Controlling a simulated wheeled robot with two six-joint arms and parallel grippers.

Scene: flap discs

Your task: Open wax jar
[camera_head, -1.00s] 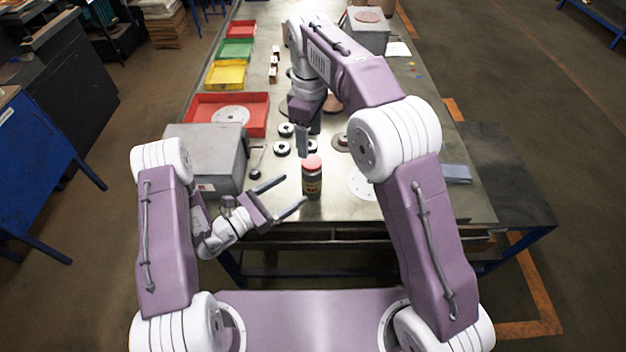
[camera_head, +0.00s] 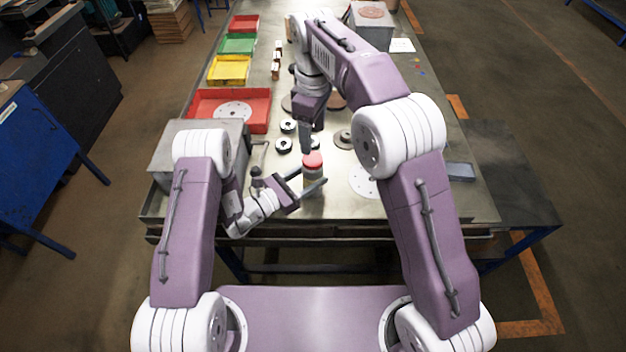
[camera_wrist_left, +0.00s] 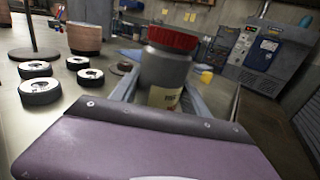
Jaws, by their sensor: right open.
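The wax jar (camera_head: 313,180) stands upright near the front of the metal table, with its red lid (camera_head: 313,160) on. In the left wrist view the grey jar (camera_wrist_left: 163,72) shows a pale label and the red lid (camera_wrist_left: 173,38). My left gripper (camera_head: 311,178) is open, its two fingers on either side of the jar body; I cannot tell whether they touch it. My right gripper (camera_head: 308,138) is above and behind the lid, pointing down and open; its fingers overlap each other in the head view.
A grey box (camera_head: 180,150) stands left of the jar. Red (camera_head: 258,124), yellow (camera_head: 229,70) and green (camera_head: 237,45) trays line the table's left side. Several black-and-white discs (camera_head: 284,145) lie behind the jar. A pale disc (camera_head: 362,181) lies to its right.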

